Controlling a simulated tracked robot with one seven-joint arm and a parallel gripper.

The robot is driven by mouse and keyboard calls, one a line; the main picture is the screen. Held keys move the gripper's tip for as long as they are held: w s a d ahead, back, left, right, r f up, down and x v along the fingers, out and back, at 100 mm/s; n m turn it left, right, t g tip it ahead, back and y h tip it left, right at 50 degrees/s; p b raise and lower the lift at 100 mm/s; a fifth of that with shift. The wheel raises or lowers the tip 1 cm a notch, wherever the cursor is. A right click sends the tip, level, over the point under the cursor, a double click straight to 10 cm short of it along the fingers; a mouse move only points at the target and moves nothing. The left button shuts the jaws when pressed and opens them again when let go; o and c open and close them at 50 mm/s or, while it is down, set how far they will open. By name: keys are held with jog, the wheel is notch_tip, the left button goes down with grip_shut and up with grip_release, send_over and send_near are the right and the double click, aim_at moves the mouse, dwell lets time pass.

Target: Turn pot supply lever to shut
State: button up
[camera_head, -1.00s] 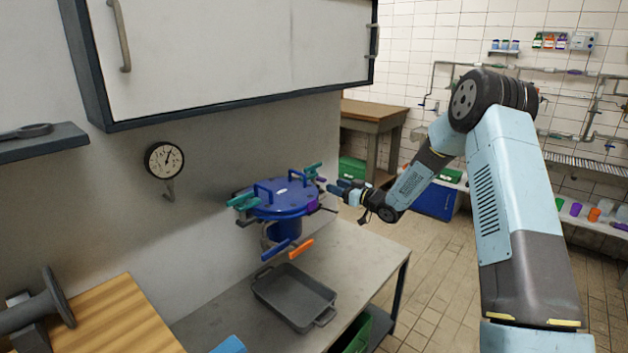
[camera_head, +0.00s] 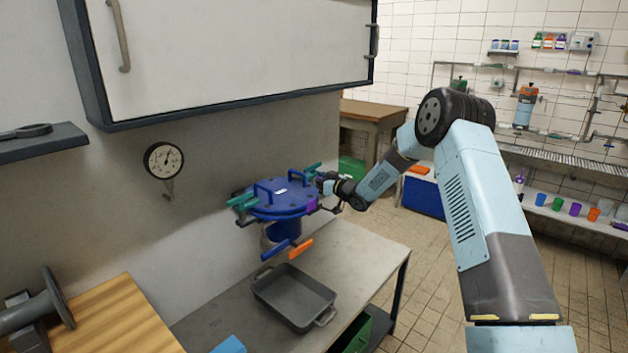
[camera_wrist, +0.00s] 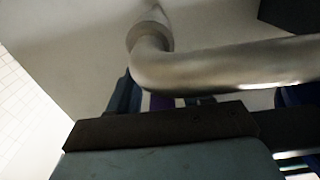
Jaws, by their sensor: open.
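The blue pot (camera_head: 284,229) with its flat, bolted lid (camera_head: 280,197) stands above the bench by the wall. Several coloured handles surround it: teal ones at left (camera_head: 243,201) and back right (camera_head: 313,168), a blue one (camera_head: 281,247) and an orange one (camera_head: 301,248) below, and a purple part (camera_head: 312,206) at the right rim. I cannot tell which is the pot supply lever. My gripper (camera_head: 323,184) is open at the pot's right side, close to the rim; contact cannot be told. In the wrist view a bent metal pipe (camera_wrist: 215,66) crosses just beyond my gripper's dark edge.
A grey tray (camera_head: 294,293) lies on the bench below the pot. A pressure gauge (camera_head: 164,160) is on the wall at left. A wall cabinet (camera_head: 230,50) hangs above. Open tiled floor (camera_head: 400,250) lies right of the bench.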

jog(key=shift+c, duration=0.3)
grip_shut()
jog(key=shift+d+f+m+t+h, duration=0.15)
jog(key=shift+m+t+h, duration=0.55)
jog(key=shift+t, duration=0.1)
jog(key=shift+o, duration=0.3)
grip_release()
jog(key=v, duration=1.3)
jog(key=shift+s+d, duration=0.2)
jog(key=shift+s, duration=0.15)
jog(key=shift+c, duration=0.4)
